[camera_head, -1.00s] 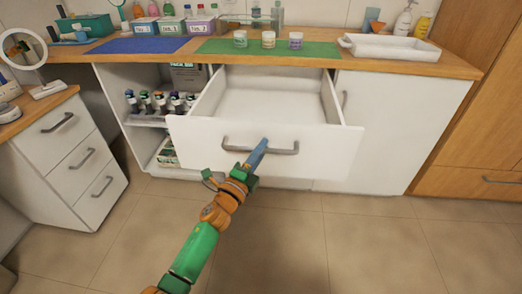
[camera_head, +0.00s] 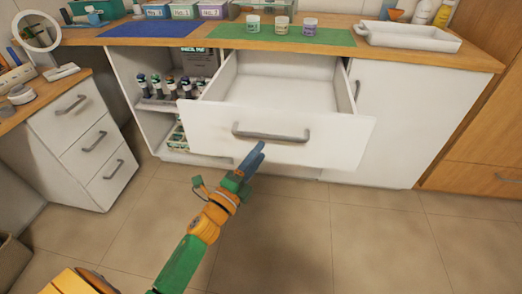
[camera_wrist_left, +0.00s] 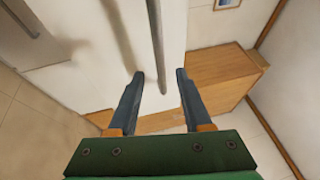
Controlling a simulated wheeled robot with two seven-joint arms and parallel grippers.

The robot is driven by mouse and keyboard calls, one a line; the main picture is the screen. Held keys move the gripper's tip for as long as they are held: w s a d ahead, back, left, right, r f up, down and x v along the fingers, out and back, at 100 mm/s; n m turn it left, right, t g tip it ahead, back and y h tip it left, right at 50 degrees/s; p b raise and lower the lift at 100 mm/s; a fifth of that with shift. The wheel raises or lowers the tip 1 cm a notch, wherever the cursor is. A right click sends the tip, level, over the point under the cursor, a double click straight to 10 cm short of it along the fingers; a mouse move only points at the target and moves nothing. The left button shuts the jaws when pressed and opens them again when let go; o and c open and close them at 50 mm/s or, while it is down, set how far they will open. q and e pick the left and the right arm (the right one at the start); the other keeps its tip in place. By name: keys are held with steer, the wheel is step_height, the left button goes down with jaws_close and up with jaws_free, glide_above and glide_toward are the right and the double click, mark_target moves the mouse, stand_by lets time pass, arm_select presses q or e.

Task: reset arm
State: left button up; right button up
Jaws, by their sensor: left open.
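My left gripper (camera_head: 254,160) is in front of the open white drawer (camera_head: 275,137), a little below its grey bar handle (camera_head: 271,133). In the left wrist view my left gripper (camera_wrist_left: 157,78) shows two dark fingers spread apart with nothing between them. The handle (camera_wrist_left: 156,40) shows there as a dark bar ahead of the fingertips, apart from them. The drawer is pulled out and its visible inside is empty. My right gripper is not in view.
A white tray (camera_head: 408,36) is at the right. Bottles (camera_head: 170,87) stand on the open shelf at the left. A drawer unit (camera_head: 85,140) stands further left. The floor (camera_head: 350,240) in front is clear.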

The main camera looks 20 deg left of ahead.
arm_select(q)
steer(key=s+f+n+g+y, duration=0.1)
steer(key=s+f+n+g, duration=0.25)
steer(key=f, duration=0.65)
steer(key=s+f+n+g+y, duration=0.1)
steer(key=s+f+n+g, duration=0.25)
steer(key=f, duration=0.65)
steer(key=s+f+n+g, duration=0.2)
steer(key=s+f+n, duration=0.2)
steer(key=f, duration=0.6)
steer(key=s+d+f+n+g, duration=0.1)
steer(key=s+f+n+g, duration=0.35)
steer(key=s, duration=0.95)
steer(key=s+d+f+n+g, duration=0.15)
steer(key=s+f+g, duration=0.35)
steer(key=s+f, duration=0.65)
step_height(320, 180, up, 16)
steer(key=s+p, duration=0.2)
steer(key=p, duration=1.1)
steer(key=shift+a+r+n+p, duration=0.15)
steer(key=shift+a+n+p, duration=0.05)
steer(key=shift+n+p, duration=0.2)
steer(key=shift+w, duration=0.1)
